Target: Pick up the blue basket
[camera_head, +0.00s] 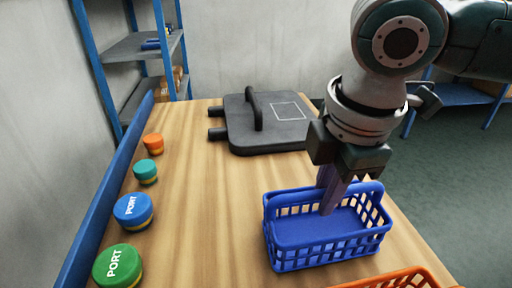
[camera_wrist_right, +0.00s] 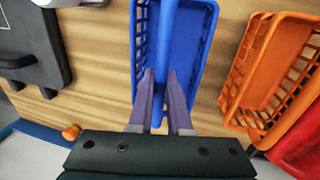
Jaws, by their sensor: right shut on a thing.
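The blue basket (camera_head: 302,231) is upright on the wooden table near its right side, with open lattice walls, and looks empty. In the right wrist view the basket (camera_wrist_right: 193,45) lies straight ahead of the fingers. My right gripper (camera_head: 330,203) reaches down over the basket from above. In the wrist view its two fingers (camera_wrist_right: 164,92) stand on either side of a blue bar across the basket, closed on it. Whether the basket is clear of the tabletop I cannot tell. My left gripper is not in view.
An orange basket (camera_wrist_right: 262,75) stands close beside the blue one, with a red object (camera_wrist_right: 300,142) past it. A dark grey lidded case (camera_head: 265,131) lies behind on the table. Several round caps, including a green one (camera_head: 118,266), line the left edge. Blue-framed shelves (camera_head: 140,46) stand behind.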

